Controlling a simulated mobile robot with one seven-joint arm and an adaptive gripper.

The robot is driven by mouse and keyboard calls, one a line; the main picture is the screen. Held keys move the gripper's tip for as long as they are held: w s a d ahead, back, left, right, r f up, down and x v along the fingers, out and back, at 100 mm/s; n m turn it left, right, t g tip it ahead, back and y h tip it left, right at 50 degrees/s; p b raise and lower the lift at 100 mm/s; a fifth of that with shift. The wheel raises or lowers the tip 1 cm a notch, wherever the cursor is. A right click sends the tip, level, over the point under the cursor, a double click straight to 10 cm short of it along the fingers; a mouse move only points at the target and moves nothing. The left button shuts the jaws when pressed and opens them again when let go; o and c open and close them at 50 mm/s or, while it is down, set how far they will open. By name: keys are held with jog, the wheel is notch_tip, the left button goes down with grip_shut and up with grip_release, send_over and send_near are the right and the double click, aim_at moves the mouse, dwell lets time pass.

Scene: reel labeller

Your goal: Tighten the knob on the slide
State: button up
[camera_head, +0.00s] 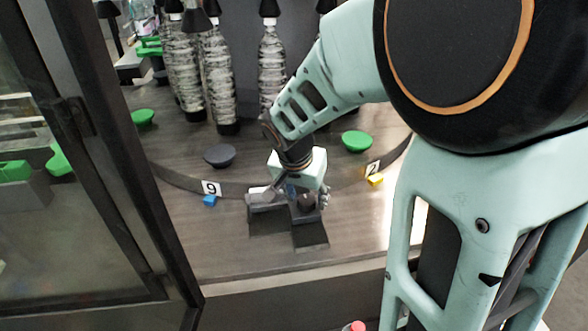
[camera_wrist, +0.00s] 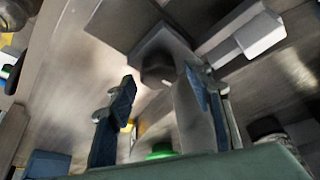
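The slide (camera_head: 311,237) is a dark grey stepped fixture on the wooden worktop, below my arm in the head view. In the wrist view its grey plate (camera_wrist: 118,22) shows at the top. A dark round knob (camera_wrist: 157,68) on a grey mount appears between my fingertips there. My gripper (camera_head: 292,194) points down over the slide in the head view and hides part of it. In the wrist view my gripper (camera_wrist: 159,80) is open, with one blue-padded finger on each side of the knob. Gaps show beside the knob; whether either finger touches it I cannot tell.
Several clear bottles (camera_head: 271,65) stand behind on the turntable. A green knob (camera_head: 357,140), a grey knob (camera_head: 220,155) and another green knob (camera_head: 143,117) sit around it. Number cards 9 (camera_head: 211,188) and 2 (camera_head: 372,169) flank the slide. A dark-framed door (camera_head: 150,215) is at left.

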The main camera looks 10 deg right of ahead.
jog(key=c, duration=1)
jog(key=shift+f+m+b, duration=0.2)
jog(key=shift+m+b, duration=0.1)
jog(key=shift+b, duration=0.55)
jog(key=shift+m+b, duration=0.3)
jog(key=shift+b, duration=0.3)
jog(key=shift+r, duration=0.2)
jog(key=o, duration=1.2)
